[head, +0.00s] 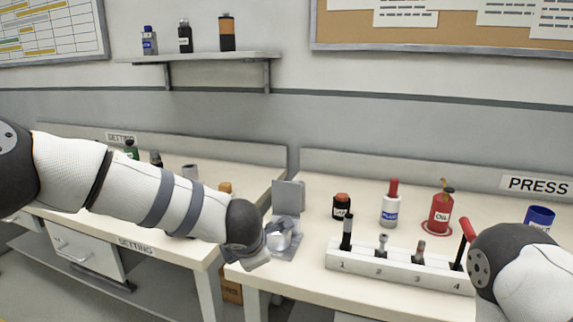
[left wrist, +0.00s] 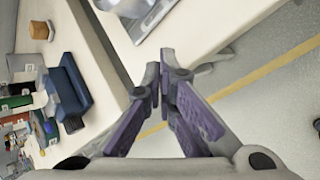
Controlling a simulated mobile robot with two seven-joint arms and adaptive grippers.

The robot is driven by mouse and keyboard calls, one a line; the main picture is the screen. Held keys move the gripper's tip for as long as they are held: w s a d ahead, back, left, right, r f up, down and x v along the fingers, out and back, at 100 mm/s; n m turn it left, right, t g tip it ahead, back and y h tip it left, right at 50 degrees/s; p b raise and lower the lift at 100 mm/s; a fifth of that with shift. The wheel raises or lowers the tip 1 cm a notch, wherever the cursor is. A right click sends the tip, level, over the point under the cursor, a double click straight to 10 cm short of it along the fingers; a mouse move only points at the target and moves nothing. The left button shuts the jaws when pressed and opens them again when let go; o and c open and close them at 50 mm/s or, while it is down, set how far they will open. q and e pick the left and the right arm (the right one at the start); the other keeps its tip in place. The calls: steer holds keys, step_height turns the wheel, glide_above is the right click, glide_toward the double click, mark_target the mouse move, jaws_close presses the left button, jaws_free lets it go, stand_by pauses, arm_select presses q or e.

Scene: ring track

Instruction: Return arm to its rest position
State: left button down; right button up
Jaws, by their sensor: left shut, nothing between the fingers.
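My left arm reaches in from the left in the head view, over the bench marked SETTING (head: 262,182). Its wrist ends over the gap between the two benches, beside a small grey metal device (head: 288,196) on the right bench's left corner. In the left wrist view my left gripper (left wrist: 161,82) is shut and empty, its purple-padded fingers pointing at the bench edge and the floor. Part of my right arm shows at the right edge of the head view; its gripper is out of view.
The right bench holds a white numbered rack (head: 398,264), a black bottle (head: 342,206), a white red-capped bottle (head: 390,208), a red OIL can (head: 440,212) and a blue cup (head: 540,216). A shelf (head: 200,57) with bottles hangs behind. Open floor (left wrist: 270,110) lies beside the bench.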

arm_select(q)
steer(key=s+a+f+m+g, duration=0.2)
steer(key=s+a+f+m, duration=0.4)
steer(key=s+f, duration=0.55)
steer(key=s+a+f+m+g, duration=0.2)
steer(key=s+a+f+m, duration=0.1)
steer(key=s+f+m, duration=0.85)
steer(key=s+a+m+g, duration=0.2)
steer(key=s+a, duration=0.1)
steer(key=s, duration=0.9)
steer(key=s+a+m+g, duration=0.3)
steer(key=s, duration=0.9)
steer(key=shift+s+a+r, duration=0.2)
steer(key=shift+a+r, duration=0.1)
steer(key=shift+a, duration=0.1)
steer(key=shift+w+m, duration=0.1)
steer(key=shift+m, duration=0.15)
